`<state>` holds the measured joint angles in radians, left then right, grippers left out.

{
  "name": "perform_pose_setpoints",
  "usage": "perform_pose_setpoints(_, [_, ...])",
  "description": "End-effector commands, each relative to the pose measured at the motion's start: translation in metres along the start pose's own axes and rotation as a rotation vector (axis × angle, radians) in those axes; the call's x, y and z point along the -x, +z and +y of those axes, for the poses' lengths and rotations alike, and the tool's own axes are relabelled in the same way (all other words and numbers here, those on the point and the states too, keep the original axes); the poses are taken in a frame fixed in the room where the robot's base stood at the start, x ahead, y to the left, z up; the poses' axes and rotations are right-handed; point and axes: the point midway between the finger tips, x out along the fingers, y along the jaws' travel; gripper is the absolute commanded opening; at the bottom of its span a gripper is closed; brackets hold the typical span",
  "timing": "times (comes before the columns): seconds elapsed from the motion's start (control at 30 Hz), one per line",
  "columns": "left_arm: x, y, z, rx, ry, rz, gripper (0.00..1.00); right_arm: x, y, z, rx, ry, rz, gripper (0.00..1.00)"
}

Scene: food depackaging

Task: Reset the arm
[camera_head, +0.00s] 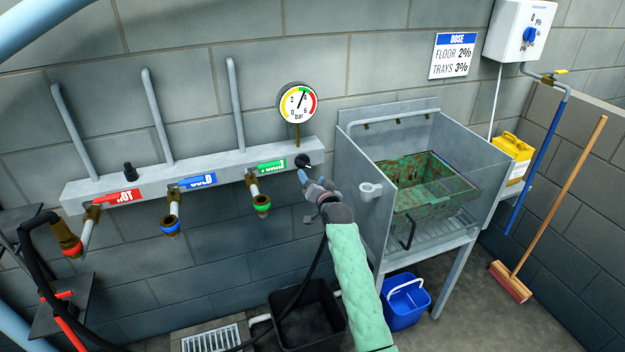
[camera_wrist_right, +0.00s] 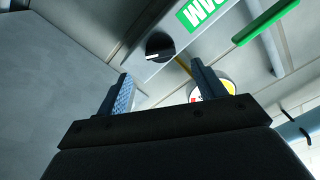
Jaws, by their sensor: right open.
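My right gripper (camera_head: 312,184) is at the end of the green-sleeved arm, just below the right end of the pipe manifold. In the right wrist view its two fingers (camera_wrist_right: 165,90) stand wide apart with nothing between them. A black knob (camera_head: 302,160) on the manifold's right end is just above the fingertips in the head view. The knob also shows beyond the fingers in the wrist view (camera_wrist_right: 160,47), apart from them. My left gripper is not in view.
The grey manifold (camera_head: 225,172) has red, blue and green labelled outlets. A pressure gauge (camera_head: 298,103) is above it. A metal sink (camera_head: 368,238) holding a dirty tray (camera_head: 440,205) stands right. A black bin (camera_head: 300,322) and blue bucket (camera_head: 405,303) are below.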

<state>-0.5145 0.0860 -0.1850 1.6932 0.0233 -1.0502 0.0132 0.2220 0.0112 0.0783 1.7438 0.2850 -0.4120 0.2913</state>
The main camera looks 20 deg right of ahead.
Motion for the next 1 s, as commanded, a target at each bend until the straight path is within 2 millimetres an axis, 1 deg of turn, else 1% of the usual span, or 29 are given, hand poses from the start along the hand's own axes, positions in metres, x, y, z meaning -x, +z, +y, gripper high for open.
perform_pose_setpoints(0.3, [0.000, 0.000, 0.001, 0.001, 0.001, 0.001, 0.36, 0.000, 0.001, 0.000, 0.015, 0.001, -0.002, 0.69])
perform_pose_setpoints(0.37, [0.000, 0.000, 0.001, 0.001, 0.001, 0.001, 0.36, 0.000, 0.005, 0.002, 0.037, 0.008, -0.027, 0.69])
perform_pose_setpoints(0.47, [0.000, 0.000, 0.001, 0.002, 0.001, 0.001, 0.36, 0.001, 0.020, 0.008, 0.098, 0.035, -0.104, 0.69])
perform_pose_setpoints(0.57, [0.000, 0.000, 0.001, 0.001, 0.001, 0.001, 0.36, 0.004, 0.045, 0.016, 0.186, 0.073, -0.220, 0.69])
perform_pose_setpoints(0.67, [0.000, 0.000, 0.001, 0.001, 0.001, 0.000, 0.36, 0.009, 0.077, 0.018, 0.289, 0.101, -0.355, 0.69])
perform_pose_setpoints(0.7, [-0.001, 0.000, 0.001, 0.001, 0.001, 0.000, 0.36, 0.016, 0.096, 0.021, 0.325, 0.111, -0.412, 0.69])
perform_pose_setpoints(0.77, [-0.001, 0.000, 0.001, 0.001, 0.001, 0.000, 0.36, 0.028, 0.121, 0.029, 0.363, 0.127, -0.478, 0.69])
perform_pose_setpoints(0.8, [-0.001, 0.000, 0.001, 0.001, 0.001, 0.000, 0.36, 0.037, 0.137, 0.034, 0.384, 0.134, -0.519, 0.69])
perform_pose_setpoints(0.87, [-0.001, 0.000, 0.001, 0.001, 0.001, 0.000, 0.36, 0.051, 0.160, 0.042, 0.413, 0.146, -0.576, 0.69])
perform_pose_setpoints(0.9, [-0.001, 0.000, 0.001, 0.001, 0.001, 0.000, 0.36, 0.062, 0.176, 0.048, 0.429, 0.154, -0.614, 0.69])
perform_pose_setpoints(0.97, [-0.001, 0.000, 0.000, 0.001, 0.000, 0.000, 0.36, 0.079, 0.201, 0.057, 0.452, 0.164, -0.671, 0.69])
perform_pose_setpoints(1.0, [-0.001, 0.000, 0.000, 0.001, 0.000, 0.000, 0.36, 0.093, 0.219, 0.064, 0.468, 0.172, -0.712, 0.69])
